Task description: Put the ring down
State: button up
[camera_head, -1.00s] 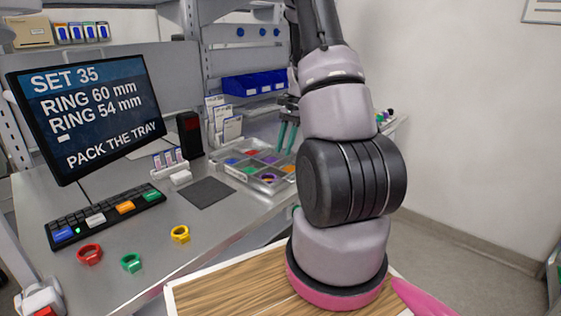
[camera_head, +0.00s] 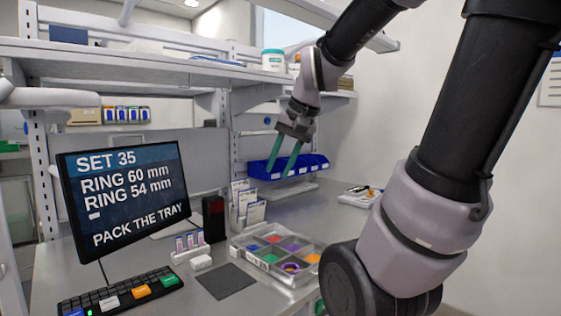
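My gripper (camera_head: 281,160) has two teal fingers. It hangs in front of the blue bins, above and behind the tray in the picture. The fingers stand apart, and I see no ring between them. The clear-walled tray (camera_head: 247,246) sits on the bench with several coloured compartments. A yellowish ring (camera_head: 291,268) appears to lie in its near purple compartment, small in the picture. The monitor (camera_head: 125,195) reads SET 35, RING 60 mm, RING 54 mm, PACK THE TRAY.
A dark mat (camera_head: 226,281) lies left of the tray. Cards (camera_head: 246,205) and a black box (camera_head: 213,218) stand behind it. Blue bins (camera_head: 290,166) line the back, under shelves (camera_head: 150,72). A keyboard (camera_head: 122,298) is at lower left. My arm covers the right side.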

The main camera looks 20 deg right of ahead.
jog(key=s+a+r+n+t, duration=0.1)
jog(key=s+a+t, duration=0.1)
jog(key=s, duration=0.3)
jog(key=shift+s+a+r+n, duration=0.15)
jog(key=shift+s+r+n, duration=0.05)
jog(key=shift+r+n, duration=0.2)
